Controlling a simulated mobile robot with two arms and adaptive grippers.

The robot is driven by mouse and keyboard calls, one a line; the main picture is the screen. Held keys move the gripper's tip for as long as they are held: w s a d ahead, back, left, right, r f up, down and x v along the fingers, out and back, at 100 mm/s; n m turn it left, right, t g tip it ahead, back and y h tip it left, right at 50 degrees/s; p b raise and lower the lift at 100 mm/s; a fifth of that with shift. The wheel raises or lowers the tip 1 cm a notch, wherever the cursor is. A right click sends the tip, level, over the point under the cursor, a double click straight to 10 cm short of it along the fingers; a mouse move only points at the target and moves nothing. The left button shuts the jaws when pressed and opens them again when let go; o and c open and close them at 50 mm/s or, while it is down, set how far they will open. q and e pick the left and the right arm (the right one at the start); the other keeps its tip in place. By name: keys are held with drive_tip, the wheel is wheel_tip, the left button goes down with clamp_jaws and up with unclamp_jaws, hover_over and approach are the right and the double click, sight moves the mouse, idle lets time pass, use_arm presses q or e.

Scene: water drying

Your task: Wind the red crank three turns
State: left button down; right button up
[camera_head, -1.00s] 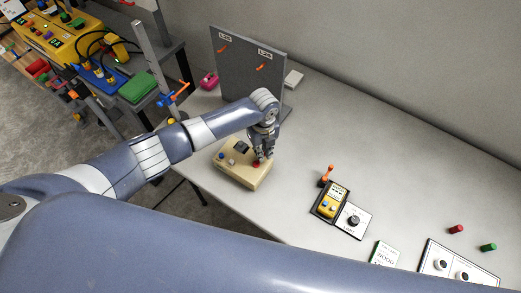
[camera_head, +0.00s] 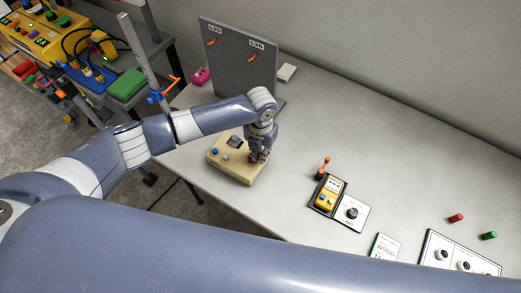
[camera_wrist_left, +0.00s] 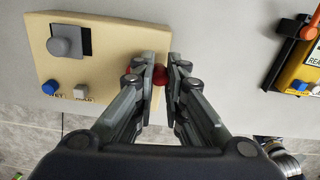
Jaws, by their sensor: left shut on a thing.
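The red crank (camera_wrist_left: 160,74) is mostly hidden; only a red knob shows between the fingers in the left wrist view, with a bit of red in the head view (camera_head: 252,158). It is at the right end of a beige box (camera_head: 236,173), which also shows in the left wrist view (camera_wrist_left: 50,25). The box carries a grey knob (camera_wrist_left: 62,46), a blue button (camera_wrist_left: 49,87) and a pale button (camera_wrist_left: 81,91). My left gripper (camera_head: 257,156) points down over the box, its fingers (camera_wrist_left: 161,70) shut on the red knob. My right gripper is not in view.
A grey upright panel (camera_head: 238,65) with two orange levers stands behind the box. A yellow device (camera_head: 327,195) with an orange lever lies to the right, near dial panels. Red (camera_head: 456,218) and green (camera_head: 489,235) pegs lie farther right.

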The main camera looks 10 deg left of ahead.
use_arm(q)
drive_tip(key=m, duration=0.2)
drive_tip(key=shift+s+m+b, duration=0.35)
drive_tip(key=shift+m, duration=0.05)
drive_tip(key=shift+s+a+m+b, duration=0.15)
drive_tip(key=shift+m+b, duration=0.3)
drive_tip(key=shift+m, duration=0.45)
drive_tip(key=m+b, duration=0.1)
drive_tip(key=b, duration=0.1)
drive_tip(key=m+b, duration=0.2)
drive_tip(key=shift+s+a+f+b, duration=0.2)
drive_tip(key=shift+s+b, duration=0.1)
drive_tip(key=shift+s, duration=0.1)
drive_tip(key=shift+s+r+m+b, duration=0.25)
drive_tip(key=shift+m+b, duration=0.45)
drive_tip(key=shift+b, duration=0.65)
drive_tip(key=c, duration=1.6)
unclamp_jaws()
